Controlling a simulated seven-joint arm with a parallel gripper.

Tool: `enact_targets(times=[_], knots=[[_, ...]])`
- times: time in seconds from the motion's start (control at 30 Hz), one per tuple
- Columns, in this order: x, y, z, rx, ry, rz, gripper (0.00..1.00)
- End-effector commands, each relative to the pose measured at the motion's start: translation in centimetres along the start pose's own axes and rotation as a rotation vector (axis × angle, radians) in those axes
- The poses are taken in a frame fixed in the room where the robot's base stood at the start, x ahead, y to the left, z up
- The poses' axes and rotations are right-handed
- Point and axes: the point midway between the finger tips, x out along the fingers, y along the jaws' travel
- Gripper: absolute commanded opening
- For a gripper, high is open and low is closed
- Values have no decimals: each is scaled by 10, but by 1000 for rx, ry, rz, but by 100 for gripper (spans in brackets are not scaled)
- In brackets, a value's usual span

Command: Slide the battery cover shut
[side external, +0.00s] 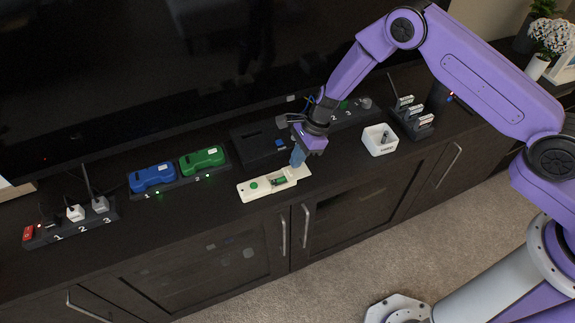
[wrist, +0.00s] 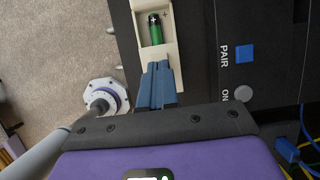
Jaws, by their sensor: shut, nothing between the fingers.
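A cream remote (side external: 249,190) with a green button lies near the front edge of the dark cabinet top. Its battery bay is open, and a green battery (side external: 279,181) sits inside; the battery (wrist: 155,30) also shows in the wrist view with a "+" mark beside it. The pale battery cover (side external: 301,171) seems to be at the remote's right end, partly hidden by my gripper. My gripper (side external: 297,160) has blue fingers, shut and empty, pointing down over this end. In the wrist view the fingertips (wrist: 157,68) are just past the bay's end; contact is unclear.
A dark box with a blue PAIR button (wrist: 244,54) stands behind the remote. A white box (side external: 380,140) is to the right. Blue (side external: 152,177) and green (side external: 202,160) devices sit in a dock to the left. A power strip (side external: 70,232) is farther left.

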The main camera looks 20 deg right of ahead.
Motion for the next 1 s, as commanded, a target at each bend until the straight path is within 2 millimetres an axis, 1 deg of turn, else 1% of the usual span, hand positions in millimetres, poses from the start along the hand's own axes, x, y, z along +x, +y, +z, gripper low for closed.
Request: enact_targets(times=[0.03,0.2,0.4,0.5,0.57,0.6,0.63,0.67,0.77,0.87,0.9,1.0], knots=[[-11,-1,0,1,0,-1,0],[-41,-1,0,1,-1,-3,0],[-67,-1,0,2,-1,-1,0],[-74,0,0,1,0,0,0],[-77,0,0,-5,0,1,20],[-78,0,2,-23,2,4,33],[-79,1,4,-50,4,8,36],[-80,1,7,-88,6,13,36],[-85,4,23,-310,27,43,36],[-92,7,42,-631,69,92,36],[-96,8,48,-763,91,114,36],[-107,8,61,-1067,153,174,36]])
